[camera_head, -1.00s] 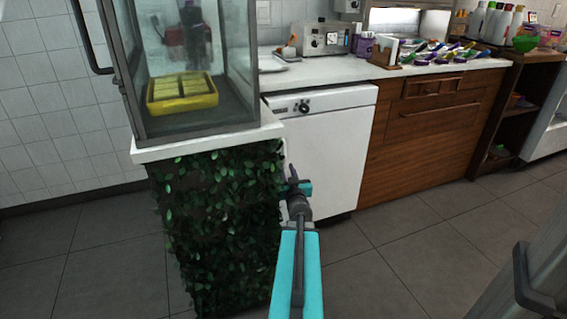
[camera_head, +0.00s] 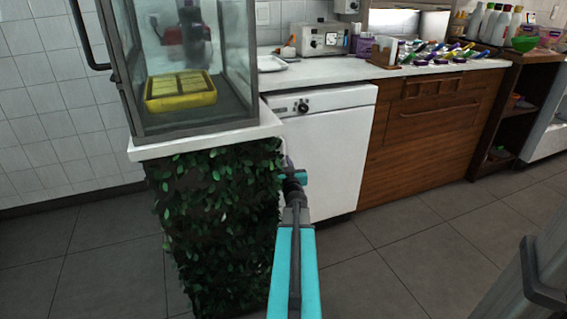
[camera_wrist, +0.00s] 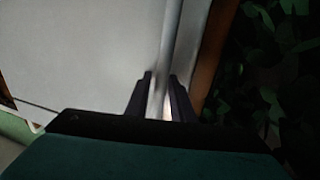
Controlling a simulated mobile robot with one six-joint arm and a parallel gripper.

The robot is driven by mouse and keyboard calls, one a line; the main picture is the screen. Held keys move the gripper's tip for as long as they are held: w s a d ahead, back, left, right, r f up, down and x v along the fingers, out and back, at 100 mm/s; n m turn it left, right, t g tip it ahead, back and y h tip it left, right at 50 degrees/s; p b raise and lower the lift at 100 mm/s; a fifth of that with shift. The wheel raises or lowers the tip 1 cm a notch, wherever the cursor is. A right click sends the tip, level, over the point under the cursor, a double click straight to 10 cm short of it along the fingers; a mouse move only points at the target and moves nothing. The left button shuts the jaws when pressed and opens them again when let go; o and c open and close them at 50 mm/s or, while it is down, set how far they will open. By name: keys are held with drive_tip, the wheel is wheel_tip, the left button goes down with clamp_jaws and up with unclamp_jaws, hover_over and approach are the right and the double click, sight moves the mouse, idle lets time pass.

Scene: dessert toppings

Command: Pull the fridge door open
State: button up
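The fridge appears as a white under-counter unit with a flat white door (camera_head: 335,155) and a dark knob on its top panel. Its door looks closed. My gripper (camera_head: 288,168) is at the door's left edge, beside the leafy stand, and its fingers are mostly hidden there by my own arm. In the wrist view a pale vertical bar handle (camera_wrist: 171,40) runs in front of the white door (camera_wrist: 85,55). My gripper's dark fingers (camera_wrist: 162,98) lie on both sides of this bar, close against it, and look shut on it.
A leaf-covered stand (camera_head: 215,225) with a glass case on top is close on the left. Wooden drawers (camera_head: 425,120) adjoin the fridge on the right. A grey piece with a dark handle (camera_head: 537,280) is at the lower right. The floor (camera_head: 400,265) before the fridge is clear.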

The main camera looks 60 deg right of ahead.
clamp_jaws()
drive_tip(key=shift+s+d, duration=0.1)
drive_tip(key=shift+a+p, duration=0.25)
drive_tip(key=shift+p, duration=0.1)
